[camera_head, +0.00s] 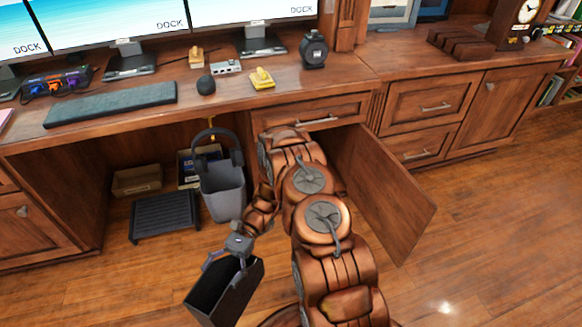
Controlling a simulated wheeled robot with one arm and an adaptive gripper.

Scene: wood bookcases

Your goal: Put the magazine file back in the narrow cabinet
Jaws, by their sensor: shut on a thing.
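The magazine file (223,297) is a dark, open-topped box at the bottom of the head view, tilted a little. My gripper (235,262) is shut on its upper rim and holds it over the floor, left of my arm. The narrow cabinet stands under the desk, behind my arm. Its wooden door (388,192) is swung wide open to the right. A closed drawer (313,118) is above the opening. My arm hides most of the cabinet's inside.
A black footrest (165,217) and small boxes (137,180) are under the desk. The desk edge overhangs, with monitors and a keyboard on top. Wood floor at right is clear.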

